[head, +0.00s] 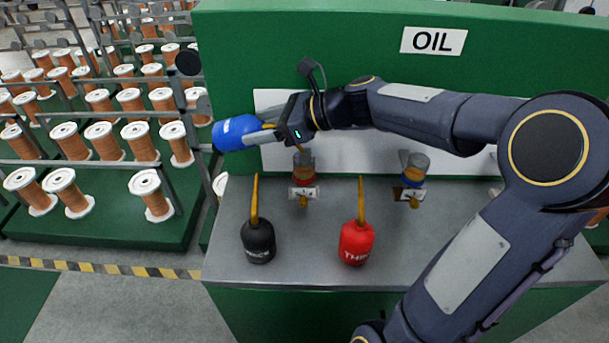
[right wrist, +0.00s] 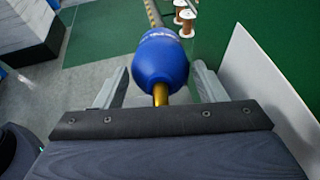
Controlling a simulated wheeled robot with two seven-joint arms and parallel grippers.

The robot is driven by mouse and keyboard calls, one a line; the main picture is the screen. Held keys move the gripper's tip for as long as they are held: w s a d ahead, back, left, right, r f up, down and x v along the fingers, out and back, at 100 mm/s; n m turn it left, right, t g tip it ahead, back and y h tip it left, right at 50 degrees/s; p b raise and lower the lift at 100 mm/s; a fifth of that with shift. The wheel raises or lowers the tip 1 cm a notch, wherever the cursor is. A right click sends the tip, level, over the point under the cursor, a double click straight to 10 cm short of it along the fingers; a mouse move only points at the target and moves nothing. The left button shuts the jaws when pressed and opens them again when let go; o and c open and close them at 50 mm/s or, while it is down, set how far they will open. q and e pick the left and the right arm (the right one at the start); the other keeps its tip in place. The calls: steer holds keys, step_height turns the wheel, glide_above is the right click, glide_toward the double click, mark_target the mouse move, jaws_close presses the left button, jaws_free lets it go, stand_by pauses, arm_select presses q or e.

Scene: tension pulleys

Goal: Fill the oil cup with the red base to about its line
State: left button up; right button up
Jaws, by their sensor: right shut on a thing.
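The oil cup with the red base (head: 303,170) stands on a small fitting at the back of the grey bench, left of centre. Its clear upper part shows some amber-brown colour; its line is too small to make out. My right gripper (head: 262,138) is shut on the blue oil can (head: 232,133), which lies tipped over in the air to the upper left of the cup. The can's yellow spout passes behind the gripper, and its tip shows just above the cup's mouth. The right wrist view shows the blue can (right wrist: 160,60) between the fingers. My left gripper is not in view.
A black can (head: 258,242) and a red can (head: 356,243) stand upright at the bench front. A second cup with a blue base (head: 414,170) stands at the right. A green panel with an OIL sign (head: 433,41) rises behind. Racks of copper spools (head: 140,140) stand left.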

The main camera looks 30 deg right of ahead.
arm_select(q)
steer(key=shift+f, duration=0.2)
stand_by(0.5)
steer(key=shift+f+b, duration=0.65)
steer(key=shift+b, duration=0.2)
stand_by(6.5)
